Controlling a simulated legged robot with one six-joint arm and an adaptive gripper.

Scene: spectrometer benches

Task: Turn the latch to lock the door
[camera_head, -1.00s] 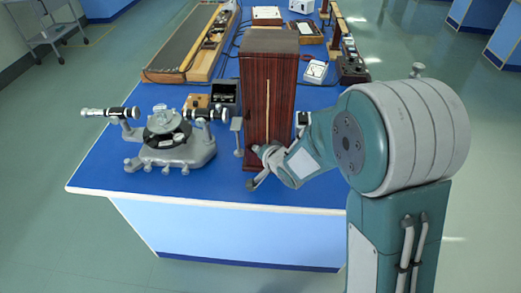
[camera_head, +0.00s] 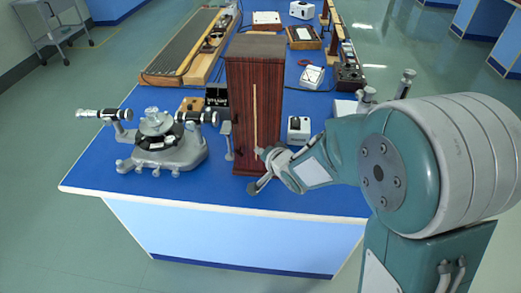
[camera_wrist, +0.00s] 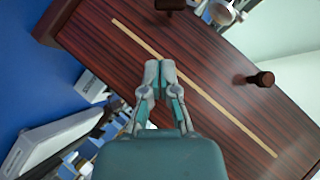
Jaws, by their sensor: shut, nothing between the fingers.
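A tall dark-red wooden cabinet (camera_head: 241,110) stands upright near the front edge of the blue bench. A pale narrow strip (camera_head: 254,112) runs down its front. The wrist view shows the striped wooden face (camera_wrist: 215,70) slanting across, with the strip (camera_wrist: 222,108) and two dark knob-like pieces, one at the top edge (camera_wrist: 170,5) and one at right (camera_wrist: 262,79). I cannot tell which piece is the latch. My gripper (camera_wrist: 159,68) is shut and empty, in front of the face beside the strip; contact cannot be told. In the head view my gripper covers the cabinet's lower right front.
A grey spectrometer (camera_head: 160,140) stands on the bench left of the cabinet. A small white box (camera_head: 299,129) is just right of it. Long wooden apparatus (camera_head: 188,45) and meters (camera_head: 312,76) lie behind. The bench's front strip is clear.

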